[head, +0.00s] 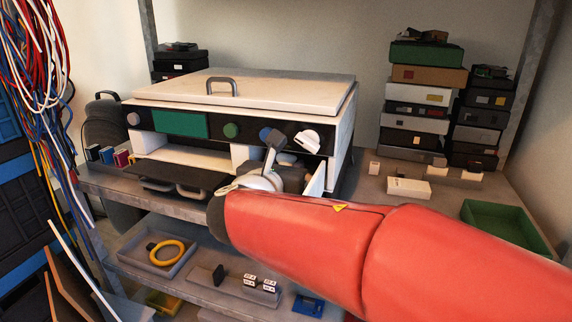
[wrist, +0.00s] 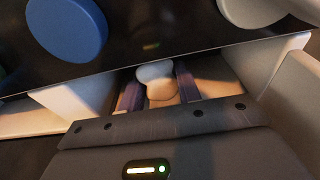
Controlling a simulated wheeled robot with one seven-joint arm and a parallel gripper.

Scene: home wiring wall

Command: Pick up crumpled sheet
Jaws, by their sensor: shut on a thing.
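The crumpled sheet (wrist: 154,72) shows in the wrist view as a small pale, rounded lump inside the machine's front opening. My gripper (wrist: 158,88) reaches into this opening, with one dark purple finger on each side of the lump, and is shut on it. In the head view my gripper (head: 290,178) is at the right part of the white machine's (head: 250,90) front, below its knobs. My red arm hides much of that area. I cannot make out the sheet in the head view.
White walls flank the opening closely, and the dark knob panel (wrist: 130,45) lies just above. A dark tray (head: 175,183) juts out at left. Stacked boxes (head: 415,110) and a green tray (head: 495,225) stand at right. Loose cables (head: 40,70) hang at far left.

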